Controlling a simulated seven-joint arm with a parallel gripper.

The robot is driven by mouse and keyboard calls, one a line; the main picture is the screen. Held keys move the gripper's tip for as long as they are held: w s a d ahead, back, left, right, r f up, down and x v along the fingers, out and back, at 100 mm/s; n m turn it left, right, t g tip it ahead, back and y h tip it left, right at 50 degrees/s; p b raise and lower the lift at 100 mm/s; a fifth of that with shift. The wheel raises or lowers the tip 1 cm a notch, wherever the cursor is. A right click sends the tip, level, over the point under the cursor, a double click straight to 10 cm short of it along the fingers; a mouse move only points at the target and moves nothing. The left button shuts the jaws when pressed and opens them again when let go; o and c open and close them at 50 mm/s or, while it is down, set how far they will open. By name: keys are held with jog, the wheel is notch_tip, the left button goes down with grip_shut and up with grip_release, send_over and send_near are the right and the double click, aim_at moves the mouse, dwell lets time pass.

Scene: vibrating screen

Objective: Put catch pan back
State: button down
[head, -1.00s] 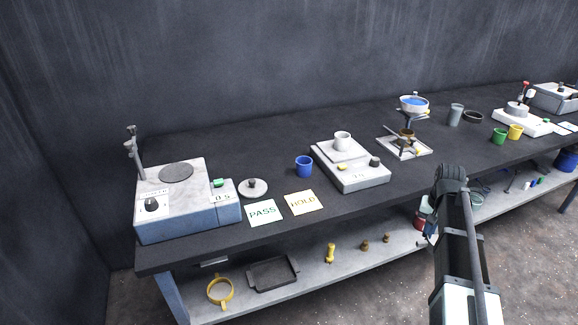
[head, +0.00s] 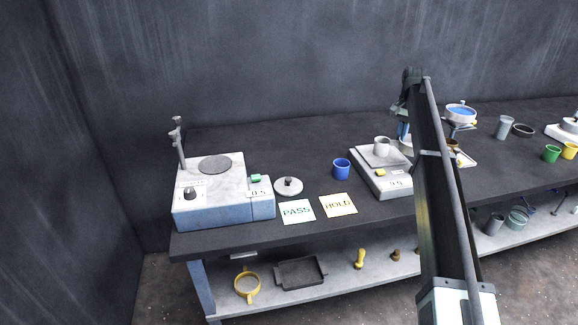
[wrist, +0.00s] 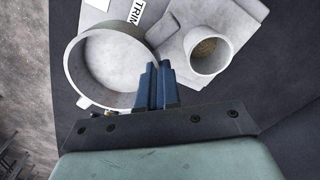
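The catch pan, a round pale grey pan with a raised rim and a small tab, fills the left of the wrist view (wrist: 72,75). My gripper (wrist: 155,85), with blue fingers, appears shut on the pan's right rim; the finger gap is hardly visible. In the head view my gripper (head: 404,130) is above the right side of the scale, and the pan is mostly hidden by my arm. The grey and blue shaker base (head: 222,210) stands at the left, with a bare dark disc (head: 214,165) on top and an upright post (head: 181,145) with a clamp behind.
A white scale (head: 366,178) bears a pale cup (head: 382,146). A blue cup (head: 341,169), grey lid (head: 288,187), PASS card (head: 297,212) and HOLD card (head: 339,205) lie between it and the base. A yellow-ringed sieve (head: 247,285) and dark tray (head: 301,272) are on the lower shelf.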

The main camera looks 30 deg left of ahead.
jog(key=a, duration=0.2)
jog(key=a+r, duration=0.1)
jog(key=a, duration=0.5)
jog(key=shift+w+a+r, duration=0.15)
jog(key=shift+w+r, duration=0.15)
jog(key=shift+r, duration=0.05)
jog(key=s+a+f+n, duration=0.1)
jog(key=s+a+f, duration=0.1)
jog(key=s+a, duration=0.65)
jog(key=s+a+f+n, duration=0.1)
jog(key=s+a+n, duration=0.15)
jog(key=a, duration=1.15)
jog(key=s+a+f+n, duration=0.1)
jog(key=s+a+f, duration=0.1)
jog(key=s+a, duration=0.7)
jog(key=shift+w+a+f, duration=0.3)
jog(key=shift+w+f, duration=0.1)
jog(key=shift+f, duration=1.15)
jog(key=shift+w+a+f, duration=0.35)
jog(key=shift+w+f, duration=0.05)
jog(key=shift+f, duration=1.2)
jog(key=shift+w+a+f, duration=0.3)
jog(key=shift+w+f, duration=0.1)
jog(key=shift+f, duration=1.15)
jog(key=shift+f, duration=0.15)
jog(key=c, duration=1.4)
grip_release()
jog(key=shift+o, duration=0.2)
notch_tip(320, 180, up, 12)
